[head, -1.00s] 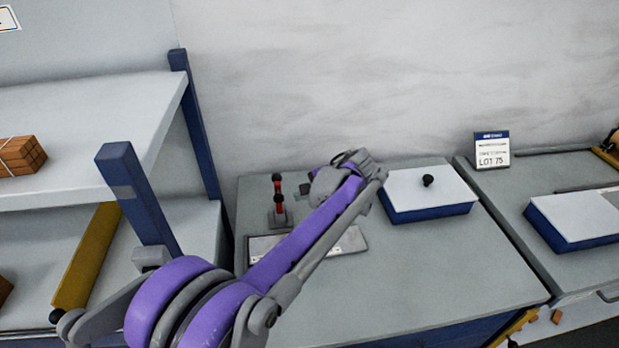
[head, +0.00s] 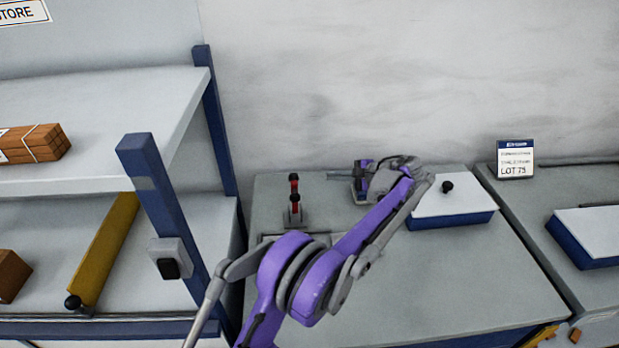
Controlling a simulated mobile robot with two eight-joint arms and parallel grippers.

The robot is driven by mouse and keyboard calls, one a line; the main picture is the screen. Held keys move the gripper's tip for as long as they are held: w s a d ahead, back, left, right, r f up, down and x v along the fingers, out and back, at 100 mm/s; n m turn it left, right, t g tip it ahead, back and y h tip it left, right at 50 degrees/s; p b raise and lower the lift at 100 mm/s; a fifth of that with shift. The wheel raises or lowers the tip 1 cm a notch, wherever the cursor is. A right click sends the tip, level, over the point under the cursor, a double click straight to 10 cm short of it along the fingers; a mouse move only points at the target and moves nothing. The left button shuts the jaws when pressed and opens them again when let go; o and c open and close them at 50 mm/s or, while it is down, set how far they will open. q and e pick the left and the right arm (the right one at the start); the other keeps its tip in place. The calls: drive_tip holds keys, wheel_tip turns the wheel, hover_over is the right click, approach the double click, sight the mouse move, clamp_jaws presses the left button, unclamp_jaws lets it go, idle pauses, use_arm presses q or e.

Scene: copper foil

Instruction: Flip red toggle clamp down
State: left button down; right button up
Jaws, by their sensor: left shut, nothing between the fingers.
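The red toggle clamp (head: 294,193) stands at the back left of the grey bench top. Its red handle with black ends points up, and its grey base rests near the bench's left side. My left arm comes in from the bottom and reaches over the bench. My left gripper (head: 333,176) is to the right of the clamp, pointing left toward it. Its fingers look shut and empty, with a gap between them and the clamp. A flat plate in front of the clamp is mostly hidden by my arm. My right gripper is not in view.
A blue box with a white lid and black knob (head: 451,208) sits right of my gripper. A shelf rack with a blue post (head: 160,205) stands at the left. A sign (head: 515,159) stands on the right-hand bench (head: 520,205). The front of the middle bench is clear.

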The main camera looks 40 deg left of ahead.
use_arm(q)
drive_tip(key=x, duration=0.9)
drive_tip(key=shift+a, duration=0.1)
drive_tip(key=s+r, duration=0.1)
drive_tip(key=s+p, duration=0.1)
drive_tip(key=s, duration=0.1)
drive_tip(key=shift+s+a+r, duration=0.15)
drive_tip(key=shift+r, duration=0.25)
